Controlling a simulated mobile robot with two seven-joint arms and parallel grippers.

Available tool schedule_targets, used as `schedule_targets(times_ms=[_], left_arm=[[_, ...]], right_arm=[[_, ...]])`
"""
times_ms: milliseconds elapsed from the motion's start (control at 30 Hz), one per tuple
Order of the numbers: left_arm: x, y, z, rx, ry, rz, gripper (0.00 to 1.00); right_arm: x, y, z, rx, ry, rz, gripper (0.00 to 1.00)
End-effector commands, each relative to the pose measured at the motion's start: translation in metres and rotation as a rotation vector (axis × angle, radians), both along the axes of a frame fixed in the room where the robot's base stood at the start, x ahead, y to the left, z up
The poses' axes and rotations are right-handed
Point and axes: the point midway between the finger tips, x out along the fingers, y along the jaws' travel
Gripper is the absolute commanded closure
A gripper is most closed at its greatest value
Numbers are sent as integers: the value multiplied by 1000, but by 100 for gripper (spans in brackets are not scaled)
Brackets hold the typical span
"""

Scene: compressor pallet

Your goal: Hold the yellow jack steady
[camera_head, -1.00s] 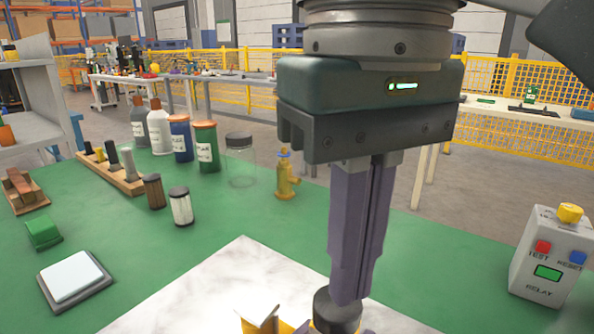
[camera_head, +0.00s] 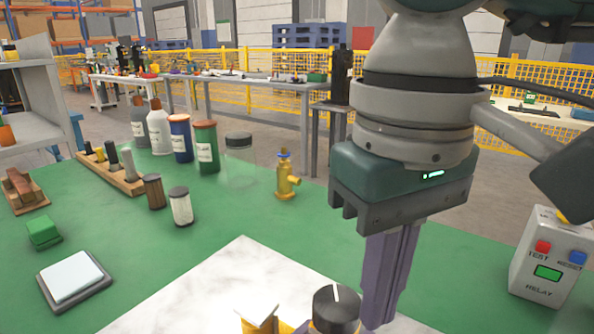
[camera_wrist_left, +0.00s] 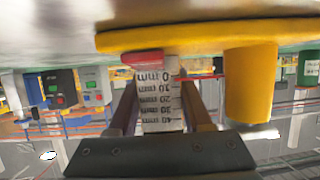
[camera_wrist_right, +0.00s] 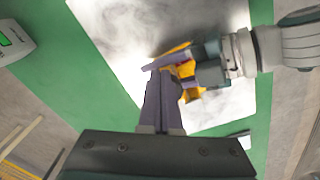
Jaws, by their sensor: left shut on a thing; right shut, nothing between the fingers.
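The yellow jack (camera_head: 258,324) shows only in part at the bottom of the head view, on a pale marbled plate. A dark knob with a white line (camera_head: 336,310) stands at its right. In the left wrist view its yellow plate (camera_wrist_left: 205,36) spans the top, with a millimetre scale (camera_wrist_left: 160,100) and a red edge below. My left gripper (camera_wrist_left: 160,88) is shut on the jack, its fingers either side of the scale. My right gripper (camera_head: 378,322) is shut and empty, just right of the knob. It also shows in the right wrist view (camera_wrist_right: 158,80), close to the jack (camera_wrist_right: 192,94).
The marbled plate (camera_head: 215,285) lies on the green bench top (camera_head: 115,240). A relay box (camera_head: 545,260) stands at the right. A small yellow bottle jack (camera_head: 286,178), jars and bottles stand farther back. A white-topped pad (camera_head: 74,276) lies at the left.

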Motion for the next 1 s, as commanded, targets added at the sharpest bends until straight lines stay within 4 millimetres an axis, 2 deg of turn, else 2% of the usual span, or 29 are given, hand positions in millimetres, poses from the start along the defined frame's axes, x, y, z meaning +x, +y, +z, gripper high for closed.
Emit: schedule_targets(times_ms=[233,1000], left_arm=[[0,0,-1,1,2,1,100],[0,0,-1,1,1,1,100]], right_arm=[[0,0,-14,0,0,1,100],[3,4,-14,1,0,2,100]])
